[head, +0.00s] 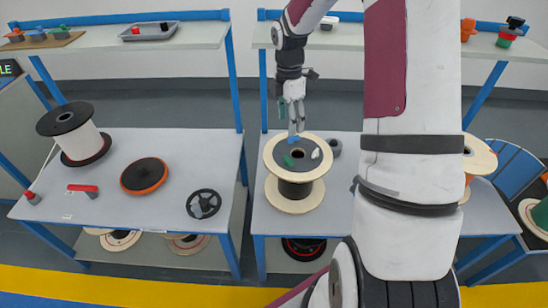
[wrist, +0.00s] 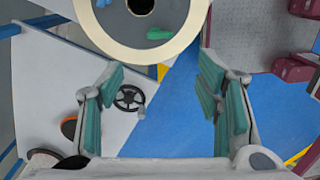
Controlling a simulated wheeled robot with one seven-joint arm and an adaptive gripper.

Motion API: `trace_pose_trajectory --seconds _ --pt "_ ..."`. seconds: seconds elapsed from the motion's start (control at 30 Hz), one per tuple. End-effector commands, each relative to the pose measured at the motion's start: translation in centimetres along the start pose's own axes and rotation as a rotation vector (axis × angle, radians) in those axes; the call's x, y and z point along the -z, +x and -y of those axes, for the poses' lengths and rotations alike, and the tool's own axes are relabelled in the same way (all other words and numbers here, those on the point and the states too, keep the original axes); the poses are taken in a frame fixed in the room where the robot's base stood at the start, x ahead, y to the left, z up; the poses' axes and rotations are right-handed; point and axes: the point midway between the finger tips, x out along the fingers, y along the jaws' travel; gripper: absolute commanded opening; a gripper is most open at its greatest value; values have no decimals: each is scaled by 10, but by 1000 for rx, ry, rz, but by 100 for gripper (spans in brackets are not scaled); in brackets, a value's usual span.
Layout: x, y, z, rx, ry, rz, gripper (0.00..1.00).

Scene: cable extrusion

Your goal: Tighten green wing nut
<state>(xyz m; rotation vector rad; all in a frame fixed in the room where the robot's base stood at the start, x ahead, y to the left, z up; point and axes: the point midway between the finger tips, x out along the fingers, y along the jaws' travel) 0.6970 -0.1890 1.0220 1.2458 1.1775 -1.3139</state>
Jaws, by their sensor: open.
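The green wing nut (head: 289,161) lies on the dark top of a pale wooden-rimmed spool (head: 296,202) on the right table. In the wrist view the green wing nut (wrist: 160,33) shows near the top edge, close to the spool's pale rim (wrist: 180,48). My gripper (head: 296,125) hangs above the back of the spool in the head view. Its teal-padded fingers (wrist: 163,75) are wide apart with nothing between them. The wing nut is beyond the fingertips in the wrist view, apart from both. A blue piece (head: 292,139) and a white piece (head: 315,153) are also on the spool's top.
A black handwheel (head: 204,203), an orange-rimmed black disc (head: 145,175) and a white spool (head: 77,143) stand on the left table. My arm hides part of the right table. A grey tray (head: 149,32) sits on the upper shelf. A gap separates the two tables.

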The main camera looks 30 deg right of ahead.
Motion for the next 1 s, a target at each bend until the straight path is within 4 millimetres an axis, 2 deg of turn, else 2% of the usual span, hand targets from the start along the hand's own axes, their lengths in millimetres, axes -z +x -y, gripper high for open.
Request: trace_pose_trajectory --seconds 0.13,0.37,0.8,1.0 --pt "-8 16 -4 11 -49 -16 59" --pt "-7 38 -4 14 -59 -20 59" --pt "-5 121 -2 15 -58 -19 59" --pt "-5 146 -2 13 -58 -19 59"
